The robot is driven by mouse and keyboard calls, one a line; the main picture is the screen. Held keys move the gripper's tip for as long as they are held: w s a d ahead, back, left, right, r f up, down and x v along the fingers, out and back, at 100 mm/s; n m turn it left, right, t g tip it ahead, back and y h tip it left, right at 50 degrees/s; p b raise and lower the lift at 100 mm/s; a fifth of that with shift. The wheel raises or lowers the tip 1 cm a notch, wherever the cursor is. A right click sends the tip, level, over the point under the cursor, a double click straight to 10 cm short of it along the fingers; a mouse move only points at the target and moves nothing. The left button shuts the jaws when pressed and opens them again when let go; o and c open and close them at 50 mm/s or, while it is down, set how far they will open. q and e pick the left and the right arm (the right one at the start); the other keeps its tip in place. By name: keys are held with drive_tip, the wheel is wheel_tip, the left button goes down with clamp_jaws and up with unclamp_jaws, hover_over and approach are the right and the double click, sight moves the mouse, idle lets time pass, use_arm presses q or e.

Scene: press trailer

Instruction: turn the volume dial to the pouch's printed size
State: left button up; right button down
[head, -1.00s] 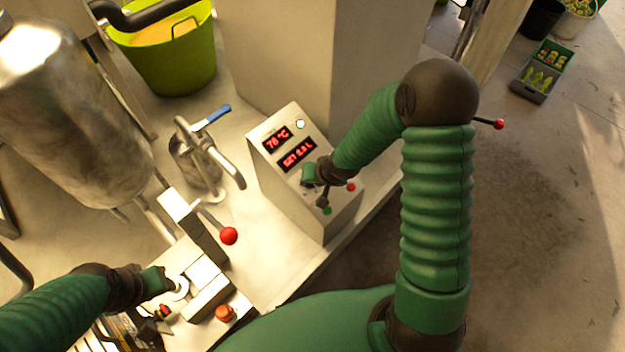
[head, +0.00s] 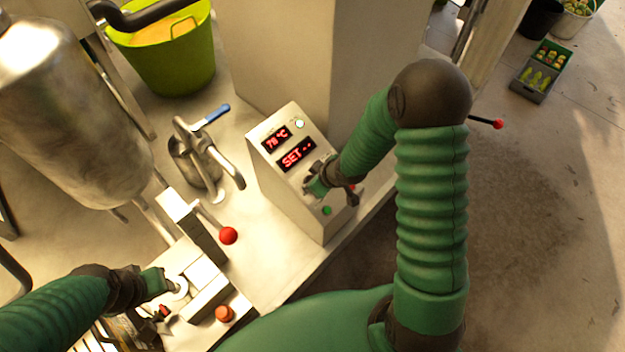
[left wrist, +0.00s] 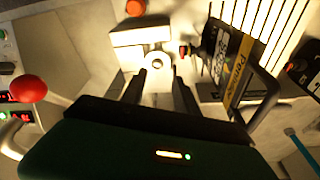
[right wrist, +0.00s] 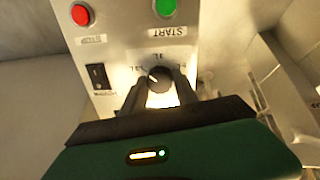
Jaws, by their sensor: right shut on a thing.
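The volume dial (right wrist: 158,80) is a dark round knob on the sloped control box (head: 290,195). My right gripper (head: 318,185) is shut on the dial, with a finger on each side of it in the right wrist view (right wrist: 158,92). The box's lower red display (head: 296,155) reads SET followed by small marks.
The green START button (right wrist: 164,8), red button (right wrist: 80,14) and black rocker switch (right wrist: 97,76) sit close to the dial. A red ball-ended lever (head: 228,236) and a blue-handled tap (head: 211,116) stand left of the box. The upper display (head: 275,139) shows a temperature.

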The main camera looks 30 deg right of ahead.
drive_tip(key=shift+s+d+f+n, duration=0.1)
drive_tip(key=shift+s+f+n, duration=0.05)
drive_tip(key=shift+n, duration=1.55)
drive_tip(key=c, duration=1.2)
unclamp_jaws()
drive_tip(key=shift+c, duration=0.2)
drive_tip(key=o, duration=0.3)
drive_tip(key=shift+d, duration=0.1)
drive_tip(key=shift+r, duration=0.2)
